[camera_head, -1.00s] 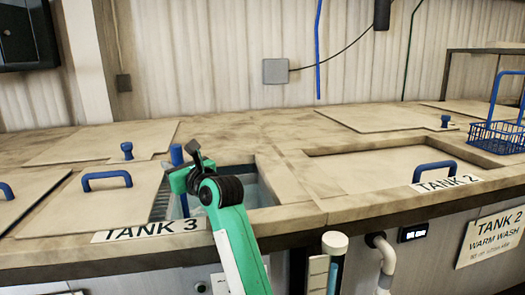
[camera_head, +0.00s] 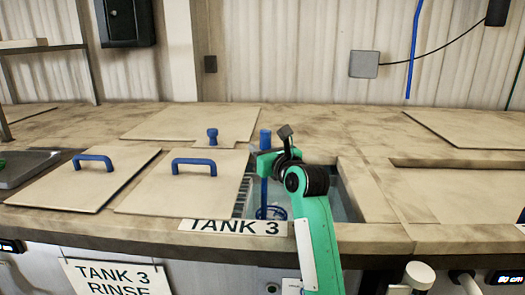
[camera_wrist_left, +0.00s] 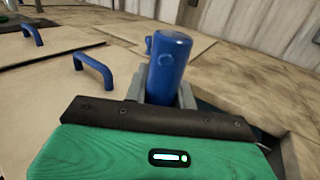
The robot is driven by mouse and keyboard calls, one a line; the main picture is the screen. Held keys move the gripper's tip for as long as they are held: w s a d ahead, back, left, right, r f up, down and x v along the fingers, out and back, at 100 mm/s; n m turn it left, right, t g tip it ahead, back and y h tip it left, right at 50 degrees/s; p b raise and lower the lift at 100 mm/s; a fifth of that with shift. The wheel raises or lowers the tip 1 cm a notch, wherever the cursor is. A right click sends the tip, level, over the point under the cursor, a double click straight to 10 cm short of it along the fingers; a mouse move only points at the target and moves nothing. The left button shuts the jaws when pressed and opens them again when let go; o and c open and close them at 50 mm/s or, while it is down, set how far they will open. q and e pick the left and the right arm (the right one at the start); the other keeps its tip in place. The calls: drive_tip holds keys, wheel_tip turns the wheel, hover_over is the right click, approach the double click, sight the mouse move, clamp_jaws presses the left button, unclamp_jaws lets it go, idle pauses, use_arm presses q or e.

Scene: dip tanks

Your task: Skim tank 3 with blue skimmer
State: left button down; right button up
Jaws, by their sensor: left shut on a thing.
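The blue skimmer (camera_head: 265,170) stands upright in the opening of tank 3 (camera_head: 345,190). Its round blue head (camera_head: 270,212) shows low inside the tank, at the water. My left gripper (camera_head: 268,160) is shut on the skimmer's handle, near its top. In the left wrist view the thick blue handle (camera_wrist_left: 168,65) stands between the grey fingers. The TANK 3 label (camera_head: 232,227) is on the front rim. My right gripper is not in view.
Two lids with blue handles, one nearer (camera_head: 180,185) and one farther left (camera_head: 85,180), lie left of the opening. A flat lid with a blue knob (camera_head: 212,138) lies behind. A grey tray (camera_head: 25,167) is at far left.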

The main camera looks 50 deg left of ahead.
use_arm(q)
drive_tip(key=r+p, duration=0.1)
drive_tip(key=r, duration=0.1)
drive_tip(key=r+p, duration=0.2)
drive_tip(key=r, duration=0.1)
drive_tip(key=r+p, duration=0.1)
drive_tip(key=r, duration=0.2)
drive_tip(key=shift+s+d+r+p, duration=0.25)
drive_tip(key=shift+s+d+p, duration=0.05)
drive_tip(key=shift+s+p, duration=0.1)
drive_tip(key=shift+s+r, duration=0.15)
drive_tip(key=shift+r, duration=0.2)
